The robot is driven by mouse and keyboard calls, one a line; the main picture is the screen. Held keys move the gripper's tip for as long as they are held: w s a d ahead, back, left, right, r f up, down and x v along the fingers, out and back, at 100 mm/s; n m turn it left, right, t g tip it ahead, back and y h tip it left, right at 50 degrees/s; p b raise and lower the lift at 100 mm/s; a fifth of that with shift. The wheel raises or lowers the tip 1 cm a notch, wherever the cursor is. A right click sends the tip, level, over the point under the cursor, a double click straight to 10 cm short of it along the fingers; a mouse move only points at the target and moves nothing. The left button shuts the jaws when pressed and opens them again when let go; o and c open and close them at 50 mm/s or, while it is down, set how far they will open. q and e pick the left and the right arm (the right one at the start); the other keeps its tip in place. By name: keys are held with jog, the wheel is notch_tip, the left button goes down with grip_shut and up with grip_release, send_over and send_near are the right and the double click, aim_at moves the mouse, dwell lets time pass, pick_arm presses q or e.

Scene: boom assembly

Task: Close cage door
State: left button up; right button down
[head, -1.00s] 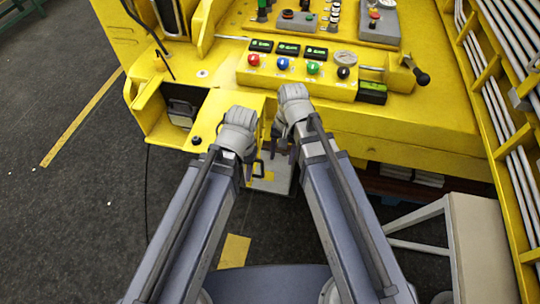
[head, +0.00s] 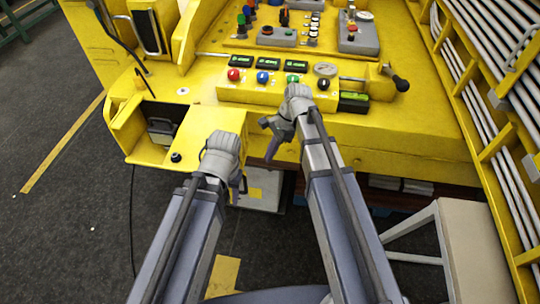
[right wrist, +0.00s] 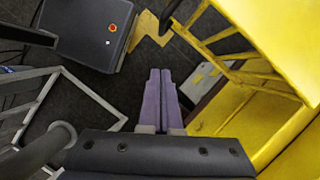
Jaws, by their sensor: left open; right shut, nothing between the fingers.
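I cannot clearly make out a cage door in either view. A yellow frame with grey bars (head: 490,120) stands along the right side of the head view, and I cannot tell whether the door is part of it. My left gripper (head: 240,190) is low in front of the yellow machine, open and empty. My right gripper (head: 272,147) is at the machine's front edge below the button panel, its fingers turned down and left. In the right wrist view its purple fingers (right wrist: 164,98) are together with nothing between them. Yellow framework (right wrist: 250,60) is to their right.
The yellow machine carries a panel with coloured buttons (head: 263,77) and a black-knobbed lever (head: 400,84). A pale panel on a grey frame (head: 478,245) stands at the lower right. Dark floor (head: 70,230) is clear on the left.

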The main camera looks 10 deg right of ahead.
jog(key=s+a+f+b, duration=0.2)
jog(key=a+f+b, duration=0.2)
jog(key=a+f, duration=0.1)
jog(key=shift+a+f+b, duration=0.3)
jog(key=shift+a+f, duration=0.05)
jog(key=shift+a, duration=0.2)
